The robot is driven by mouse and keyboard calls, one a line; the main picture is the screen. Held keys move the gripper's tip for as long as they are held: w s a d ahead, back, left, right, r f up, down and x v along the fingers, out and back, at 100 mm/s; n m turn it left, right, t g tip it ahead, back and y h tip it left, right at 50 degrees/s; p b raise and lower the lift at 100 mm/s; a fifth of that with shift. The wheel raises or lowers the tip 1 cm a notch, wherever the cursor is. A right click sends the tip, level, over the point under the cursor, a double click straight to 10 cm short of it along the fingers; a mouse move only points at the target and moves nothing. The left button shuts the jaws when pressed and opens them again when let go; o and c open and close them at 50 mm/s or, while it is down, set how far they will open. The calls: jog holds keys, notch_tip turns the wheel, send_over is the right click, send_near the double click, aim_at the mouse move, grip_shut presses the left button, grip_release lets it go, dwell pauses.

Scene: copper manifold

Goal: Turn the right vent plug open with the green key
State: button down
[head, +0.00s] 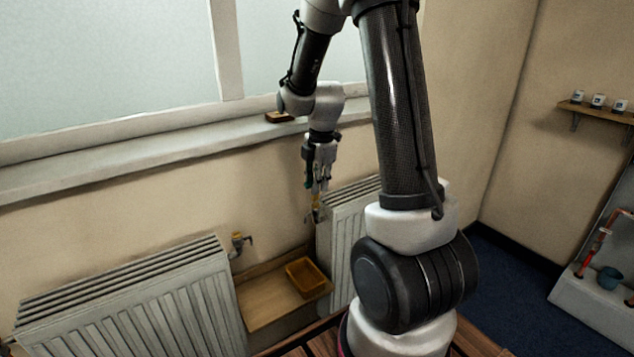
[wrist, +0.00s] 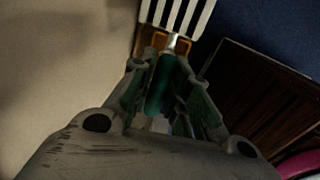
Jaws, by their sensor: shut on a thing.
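My gripper (head: 319,180) points down at the left end of the right radiator (head: 347,222). In the wrist view its fingers (wrist: 168,100) are closed around the green key (wrist: 160,85), which lies between them. Only a small part of the key shows in the head view. Brass-coloured fittings (head: 316,201) show just below my fingertips, at the radiator's end. I cannot make out the right vent plug separately, nor tell whether the key is seated on it. In the wrist view the white radiator fins (wrist: 178,14) lie just beyond the key.
A second radiator (head: 130,300) stands at the left, with a brass valve (head: 238,243) at its near end. Between the radiators, a wooden shelf (head: 262,305) holds a yellow tray (head: 306,277). The windowsill (head: 170,145) runs above, with a small brown block (head: 279,117) on it.

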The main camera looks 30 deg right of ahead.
jog(key=shift+f, duration=0.95)
dwell(0.6)
jog(key=shift+n, duration=1.1)
jog(key=shift+w+f+n+y, duration=0.1)
jog(key=shift+n+y, duration=0.2)
jog(key=shift+n, duration=0.9)
